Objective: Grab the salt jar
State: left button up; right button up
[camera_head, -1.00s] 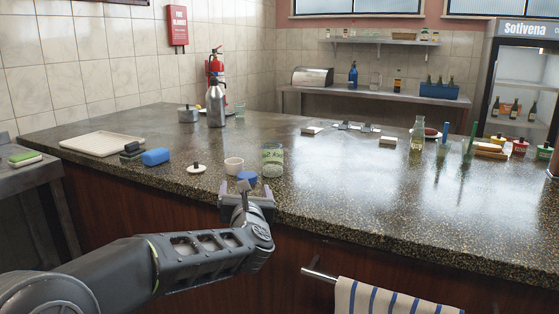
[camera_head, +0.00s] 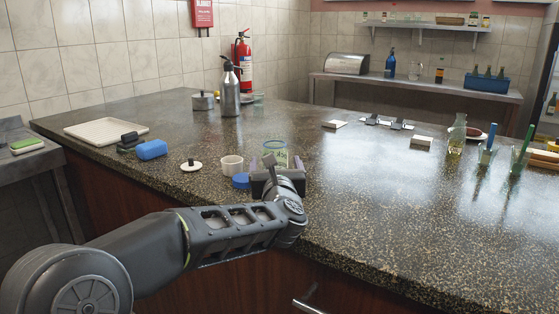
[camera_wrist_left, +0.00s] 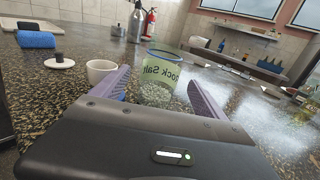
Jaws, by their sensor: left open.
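A blue lid (camera_head: 240,181) lies on the counter just left of the gripper. My right gripper is out of view.
A white cup (camera_head: 232,165) and a white lid with a dark knob (camera_head: 191,166) stand left of the jar. A blue sponge (camera_head: 151,149) and a pale tray (camera_head: 105,132) lie farther left.

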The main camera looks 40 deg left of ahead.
pick_arm(q)
jog(key=shift+w+a, duration=0.1)
jog(key=shift+x, duration=1.2)
jog(key=x, duration=0.5)
jog(key=shift+w+f+p, duration=0.1)
jog(key=shift+w+p, duration=0.05)
jog(key=shift+p, duration=0.2)
jog(key=shift+c, duration=0.3)
jog(key=c, duration=1.6)
notch_tip(320, 180, up, 10)
jog(key=p, duration=0.3)
